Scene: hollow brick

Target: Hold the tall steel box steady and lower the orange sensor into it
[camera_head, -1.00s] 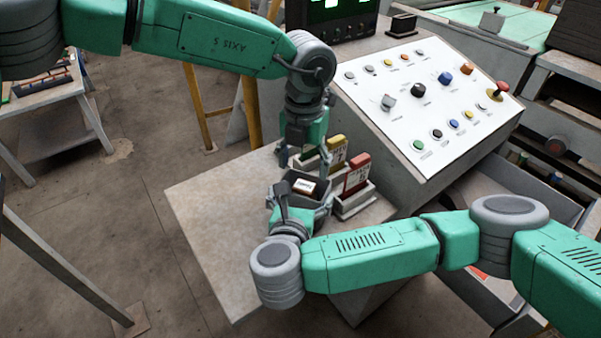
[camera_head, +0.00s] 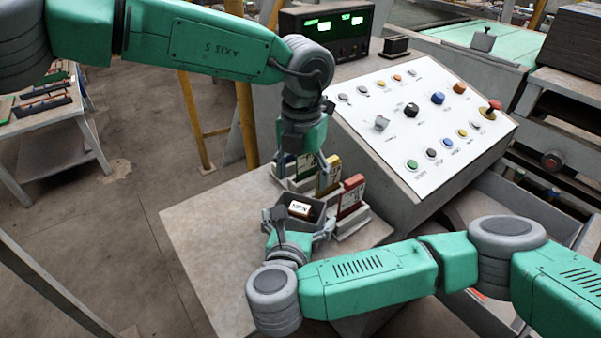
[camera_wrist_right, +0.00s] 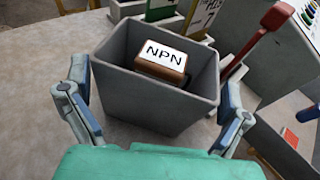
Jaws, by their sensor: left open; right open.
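The tall steel box (camera_head: 317,208) is a grey open-topped box upright on the table; its front wall fills the middle of the right wrist view (camera_wrist_right: 150,105). The orange sensor (camera_head: 300,209), a brownish-orange block with a white "NPN" label, is inside the box near the top opening; it also shows in the right wrist view (camera_wrist_right: 163,66). Its lower part is hidden. My right gripper (camera_wrist_right: 155,118) is open, with one finger on either side of the box; I cannot tell whether they touch it. My left gripper (camera_head: 303,170) is open and empty, above and behind the box.
Green, yellow (camera_head: 331,173) and red (camera_head: 351,193) cards stand in grey holders behind and right of the box, close to my left fingers. A sloped control panel (camera_head: 420,115) with buttons rises to the right. The table's left part (camera_head: 205,225) is clear.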

